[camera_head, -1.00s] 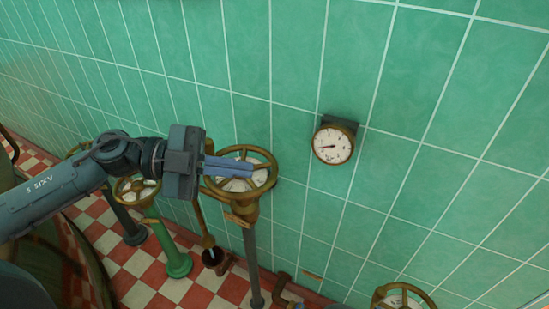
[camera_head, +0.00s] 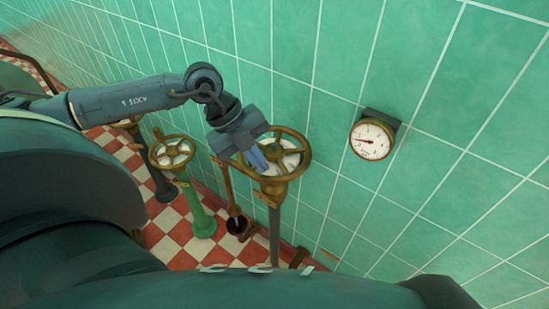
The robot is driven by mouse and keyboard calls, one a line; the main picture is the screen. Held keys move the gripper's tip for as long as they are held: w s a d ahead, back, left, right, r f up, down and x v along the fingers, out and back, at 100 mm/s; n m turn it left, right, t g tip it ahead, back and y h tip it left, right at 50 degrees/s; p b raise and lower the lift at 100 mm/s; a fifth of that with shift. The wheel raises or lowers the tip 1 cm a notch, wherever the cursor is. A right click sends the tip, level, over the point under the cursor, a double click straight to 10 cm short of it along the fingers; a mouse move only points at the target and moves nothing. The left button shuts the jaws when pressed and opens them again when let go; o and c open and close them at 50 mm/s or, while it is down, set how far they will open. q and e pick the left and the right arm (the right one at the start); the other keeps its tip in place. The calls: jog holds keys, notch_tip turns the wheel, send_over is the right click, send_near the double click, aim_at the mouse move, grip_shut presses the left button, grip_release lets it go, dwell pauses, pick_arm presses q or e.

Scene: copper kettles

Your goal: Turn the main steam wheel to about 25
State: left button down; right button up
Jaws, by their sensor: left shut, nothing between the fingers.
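A brass handwheel (camera_head: 303,145) with a white dial under its spokes stands on a grey post near the green tiled wall. I cannot read which wheel is the main steam one. My left gripper (camera_head: 263,168) is shut with nothing in it. Its fingers point down over the left part of this wheel, in front of the dial; I cannot tell whether they touch the rim or a spoke. A round white gauge (camera_head: 371,140) with a dark needle is on the wall to the right; its numbers are too small to read. My right gripper is not in view.
A second brass wheel (camera_head: 171,152) on a green post (camera_head: 200,220) stands to the left, with another wheel partly hidden behind my arm. The green tiled wall (camera_head: 460,110) is close behind. A red and white checkered floor (camera_head: 165,245) lies below.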

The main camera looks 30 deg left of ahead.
aim_at(285, 172)
pick_arm(q)
jog(key=shift+w+d+f+p, duration=0.15)
jog(key=shift+w+d+f, duration=0.3)
jog(key=shift+w, duration=0.15)
jog(key=shift+w+d+f+p, duration=0.15)
jog(key=shift+w+d+f, duration=0.25)
jog(key=shift+w, duration=0.2)
jog(key=shift+w+d+f, duration=0.2)
jog(key=shift+w, duration=0.05)
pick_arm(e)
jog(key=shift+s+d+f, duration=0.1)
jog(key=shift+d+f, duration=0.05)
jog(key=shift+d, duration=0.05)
pick_arm(q)
jog(key=shift+w+d+f, duration=0.2)
jog(key=shift+w+d, duration=0.2)
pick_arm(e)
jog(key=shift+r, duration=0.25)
pick_arm(q)
jog(key=shift+a, duration=0.1)
